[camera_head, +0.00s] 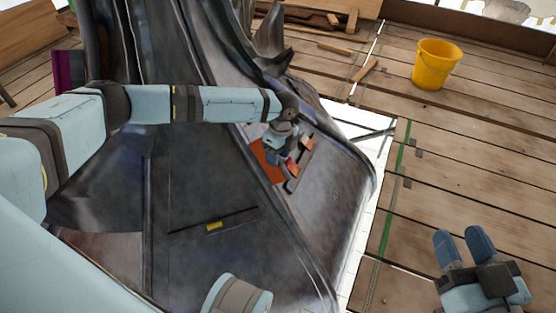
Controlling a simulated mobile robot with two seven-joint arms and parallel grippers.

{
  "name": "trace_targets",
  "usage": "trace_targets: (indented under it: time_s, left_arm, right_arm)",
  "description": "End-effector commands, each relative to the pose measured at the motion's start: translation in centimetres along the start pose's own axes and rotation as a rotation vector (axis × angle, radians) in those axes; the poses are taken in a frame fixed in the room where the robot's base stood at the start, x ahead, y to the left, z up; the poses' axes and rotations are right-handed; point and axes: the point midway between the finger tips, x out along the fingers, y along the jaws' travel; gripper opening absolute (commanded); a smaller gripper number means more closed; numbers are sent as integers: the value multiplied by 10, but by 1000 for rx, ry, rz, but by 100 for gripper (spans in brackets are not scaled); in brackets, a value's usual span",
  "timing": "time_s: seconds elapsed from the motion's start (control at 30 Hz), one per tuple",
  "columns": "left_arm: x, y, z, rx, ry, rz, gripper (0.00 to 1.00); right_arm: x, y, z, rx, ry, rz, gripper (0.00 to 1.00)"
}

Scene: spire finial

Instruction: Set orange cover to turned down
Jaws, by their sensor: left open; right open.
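The orange cover (265,164) is a small flat orange panel on the dark metal slope of the spire, set by a dark frame (303,162). My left gripper (282,160) is over it, pointing down, and hides much of it. Its fingers are small in the picture, and I cannot tell whether they touch the cover. A small red piece shows just beside the fingers. My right gripper (463,246) is open and empty at the lower right, above the wooden planks and well away from the cover.
The large dark metal spire (210,190) fills the left and middle. A small yellow piece (214,226) sits by a dark bar on it. A yellow bucket (436,64) stands on the plank floor (490,145). Wood scraps (364,70) lie at the back.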

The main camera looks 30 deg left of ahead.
Motion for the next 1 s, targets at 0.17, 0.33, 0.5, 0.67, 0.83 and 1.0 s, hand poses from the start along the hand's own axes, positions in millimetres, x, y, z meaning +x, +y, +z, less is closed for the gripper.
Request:
trace_targets:
  time_s: [0.17,0.33,0.5,0.67,0.83,1.0]
  left_arm:
    - [6,0,0,0,0,-1,44]
    - [6,0,0,0,0,0,44]
    - [6,0,0,0,0,0,12]
    - [6,0,0,0,0,0,0]
    - [4,0,0,-3,0,4,0]
    - [0,-1,0,-22,-1,23,0]
  right_arm:
    - [1,2,-1,-26,11,0,43]
    - [1,2,-2,-28,12,-1,43]
    - [1,2,-2,-26,11,-1,43]
    - [0,2,-2,-22,11,-1,43]
    - [1,2,-6,-15,11,-1,43]
    - [0,-1,-18,38,-1,-4,43]
